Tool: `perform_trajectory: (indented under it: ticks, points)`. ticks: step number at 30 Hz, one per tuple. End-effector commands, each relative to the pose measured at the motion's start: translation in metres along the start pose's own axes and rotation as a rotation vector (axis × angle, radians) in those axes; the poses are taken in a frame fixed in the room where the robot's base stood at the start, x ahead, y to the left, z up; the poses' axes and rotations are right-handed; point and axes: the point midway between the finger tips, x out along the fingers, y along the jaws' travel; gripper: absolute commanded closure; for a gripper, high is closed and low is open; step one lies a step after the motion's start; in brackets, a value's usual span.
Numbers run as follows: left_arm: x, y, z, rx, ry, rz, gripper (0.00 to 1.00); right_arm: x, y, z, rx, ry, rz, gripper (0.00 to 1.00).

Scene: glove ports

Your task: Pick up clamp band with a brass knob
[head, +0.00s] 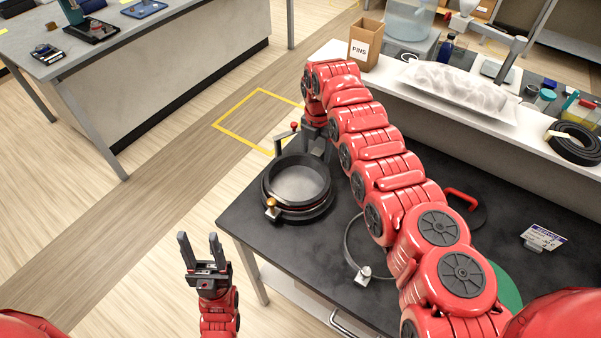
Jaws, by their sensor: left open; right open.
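A round black port ring (317,208) with a grey disc inside sits at the left end of the dark table. The clamp band with a brass knob (271,203) appears to run around it, with the knob at the front left; I cannot tell how closely it fits. Another thin band with a silver knob (364,274) lies on the table, partly hidden by my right arm. My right gripper (316,150) is open, pointing down at the far side of the port ring; contact cannot be told. My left gripper (200,240) is open and empty, left of the table's front edge.
A red-tipped lever (293,126) stands at the ring's far side. A red handle (461,198) and a label card (543,238) lie right of my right arm. A white shelf behind holds a PINS box (366,44) and a black coil (573,143).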

Motion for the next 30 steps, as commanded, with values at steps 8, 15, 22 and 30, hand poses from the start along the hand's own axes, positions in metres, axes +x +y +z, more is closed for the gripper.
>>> perform_trajectory:
  ticks: [8,15,22,30]
  points:
    - [0.0016,-0.0001,-0.0002,0.0,-0.001,0.0,0.5,0.0077,-0.0005,0.0007,0.001,-0.001,0.001,0.27]
    - [0.0016,-0.0001,-0.0002,0.0,0.0,0.0,0.5,0.0076,-0.0005,0.0006,0.001,-0.001,0.0,0.7]
    - [0.0016,-0.0001,-0.0002,0.0,-0.001,0.0,0.5,0.0074,-0.0005,0.0006,0.001,-0.001,0.0,1.0]
    - [0.0017,-0.0001,-0.0003,0.0,0.0,0.0,0.5,0.0072,-0.0005,0.0006,0.001,-0.001,0.0,1.0]
